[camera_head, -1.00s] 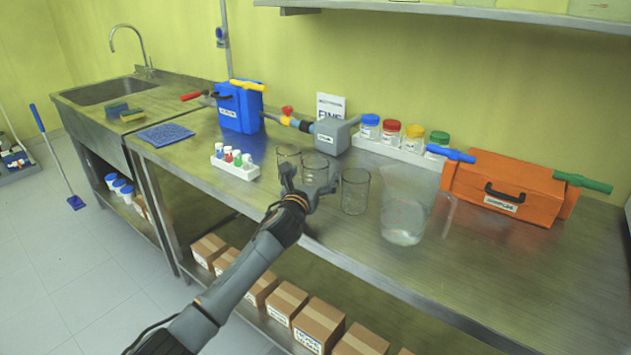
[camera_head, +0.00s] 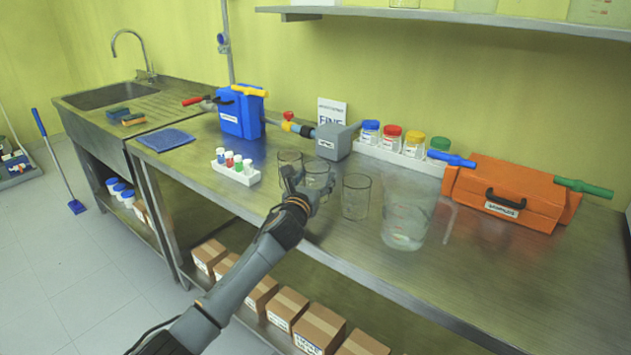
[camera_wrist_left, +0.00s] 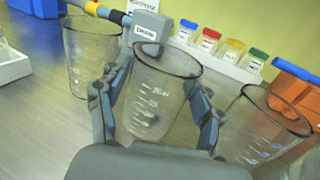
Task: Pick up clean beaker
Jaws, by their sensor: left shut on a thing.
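My left gripper (camera_head: 306,188) is shut around the middle one of three clear glass beakers, the middle beaker (camera_head: 316,171). In the left wrist view the fingers of the gripper (camera_wrist_left: 158,112) press on both sides of this beaker (camera_wrist_left: 158,85), which stands upright with white graduation marks. The left beaker (camera_head: 289,163) and the right beaker (camera_head: 356,197) stand on either side, apart from it; the wrist view also shows the left beaker (camera_wrist_left: 90,55) and the right beaker (camera_wrist_left: 258,128). The gripper hides the middle beaker's lower part in the head view. My right gripper is not seen.
A large clear jug (camera_head: 405,215) stands right of the beakers on the steel bench (camera_head: 480,275). A white vial rack (camera_head: 236,173) is to the left. Behind are a grey box (camera_head: 335,141), jars with coloured lids (camera_head: 413,146) and an orange case (camera_head: 508,192).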

